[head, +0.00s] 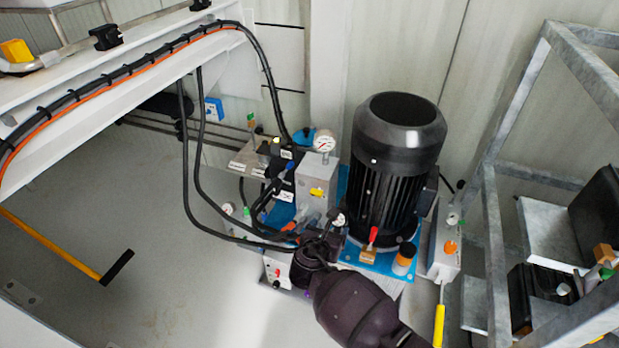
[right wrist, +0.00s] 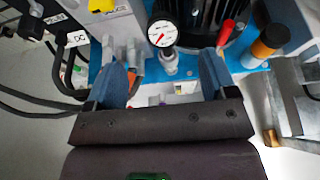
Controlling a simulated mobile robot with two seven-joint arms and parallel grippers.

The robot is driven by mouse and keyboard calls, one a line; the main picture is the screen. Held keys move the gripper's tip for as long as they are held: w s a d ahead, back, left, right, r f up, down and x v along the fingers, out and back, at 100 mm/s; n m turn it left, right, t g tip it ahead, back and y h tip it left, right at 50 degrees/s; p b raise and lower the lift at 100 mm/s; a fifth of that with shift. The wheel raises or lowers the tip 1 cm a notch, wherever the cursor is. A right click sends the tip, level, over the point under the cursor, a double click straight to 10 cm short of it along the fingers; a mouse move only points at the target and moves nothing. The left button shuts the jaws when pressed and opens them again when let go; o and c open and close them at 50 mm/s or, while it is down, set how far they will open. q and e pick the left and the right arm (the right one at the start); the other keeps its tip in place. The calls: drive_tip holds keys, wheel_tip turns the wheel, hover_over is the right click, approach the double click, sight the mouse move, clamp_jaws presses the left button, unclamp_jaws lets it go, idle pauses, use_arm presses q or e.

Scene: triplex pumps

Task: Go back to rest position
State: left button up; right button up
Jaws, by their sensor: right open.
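My right arm enters the head view from the bottom. Its dark gripper (head: 322,246) is over the front of the pump unit, close to a small pressure gauge (head: 338,219). In the right wrist view the gripper (right wrist: 163,78) has its two blue fingers well apart, with nothing held between them. The white-faced gauge (right wrist: 162,33) and its metal stem show just past the gap between the fingertips. I cannot tell whether a finger touches any fitting. My left gripper is in neither view.
A large black motor (head: 395,165) stands on a blue base beside the gripper. Black hoses (head: 187,165) hang at the left of the unit. A galvanised frame (head: 492,230) stands at the right. A yellow-handled tool (head: 50,245) is at the left; the grey floor there is mostly clear.

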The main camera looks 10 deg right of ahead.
drive_tip(key=s+d+r+m+g+y+p, duration=0.1)
drive_tip(key=s+d+m+y+p, duration=0.2)
drive_tip(key=s+m, duration=0.55)
drive_tip(key=s+d+m+g+y+p, duration=0.1)
drive_tip(key=s+d+m+y+p, duration=0.25)
drive_tip(key=s, duration=0.85)
use_arm(q)
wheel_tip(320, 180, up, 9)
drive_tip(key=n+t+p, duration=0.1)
drive_tip(key=p, duration=0.4)
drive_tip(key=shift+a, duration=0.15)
use_arm(e)
drive_tip(key=s+d+r+m+t, duration=0.1)
drive_tip(key=s+d+r+m, duration=0.1)
drive_tip(key=s+r+m, duration=0.3)
drive_tip(key=s+d+r+m, duration=0.1)
drive_tip(key=s+r+m, duration=0.4)
drive_tip(key=s+m, duration=0.6)
drive_tip(key=s+y, duration=0.1)
drive_tip(key=s, duration=0.2)
drive_tip(key=shift+d+r+t, duration=0.35)
drive_tip(key=shift+t, duration=0.05)
